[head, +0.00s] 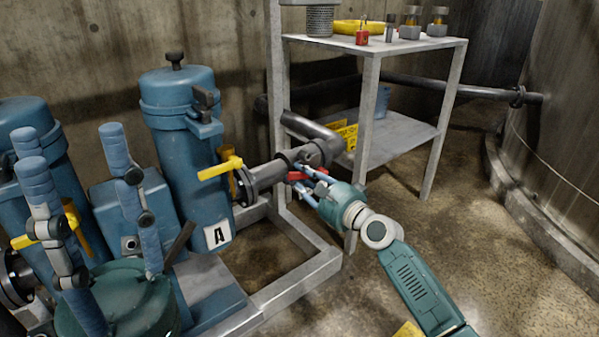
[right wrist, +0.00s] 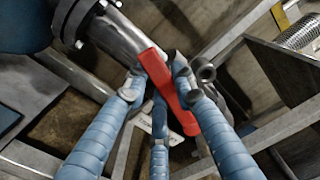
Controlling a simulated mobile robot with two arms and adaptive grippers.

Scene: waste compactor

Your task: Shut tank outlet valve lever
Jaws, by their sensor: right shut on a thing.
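The red valve lever (head: 295,176) sits just below the dark pipe (head: 270,173) beside the blue tank marked A. In the right wrist view the red lever (right wrist: 186,118) runs diagonally between the blue fingers, down from the metal pipe (right wrist: 115,35). My right gripper (head: 304,178) is shut on the red lever, its fingers partly covering it; it also shows in the right wrist view (right wrist: 160,82). My left gripper (head: 75,140) stands at the lower left with its fingers spread, pointing up and empty, in front of the blue machinery.
The blue tank (head: 188,150) carries a yellow lever (head: 222,167). A grey metal frame (head: 290,285) runs along the floor. A shelf table (head: 400,48) with small containers stands behind. A large round tank (head: 560,110) is at right. Floor between them is open.

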